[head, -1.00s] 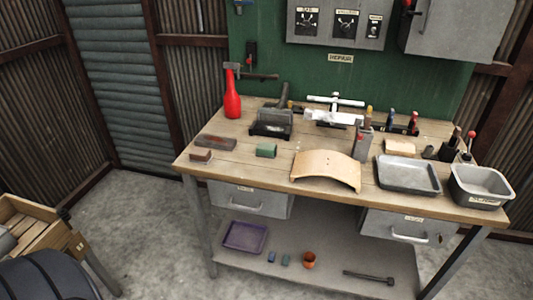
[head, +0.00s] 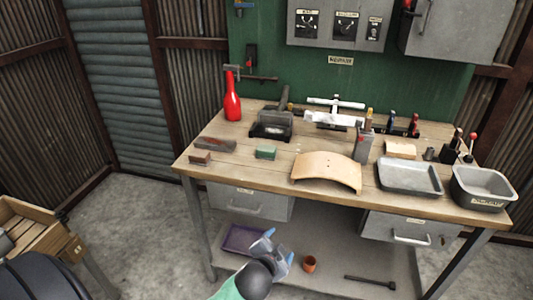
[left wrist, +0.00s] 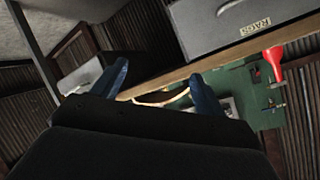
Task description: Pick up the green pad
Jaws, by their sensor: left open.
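The green pad (head: 265,153) is a small green block lying on the wooden workbench top (head: 225,172), left of the curved wooden piece. My left gripper (head: 277,250) has come in at the bottom of the head view, in front of the bench and below its top. It is open and empty, with blue fingers apart. In the left wrist view its two blue fingers (left wrist: 160,85) stand wide apart, with a drawer labelled RAGS (left wrist: 240,25) beyond. I cannot make out the pad in that view. My right gripper is not in view.
A curved wooden piece (head: 326,171), a brown block (head: 200,157) and a dark brush-like block (head: 214,144) lie near the pad. A vise-like tool (head: 271,127) and a red bottle (head: 232,105) stand behind. Grey trays (head: 408,178) are at right. The bench's front edge lies above my gripper.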

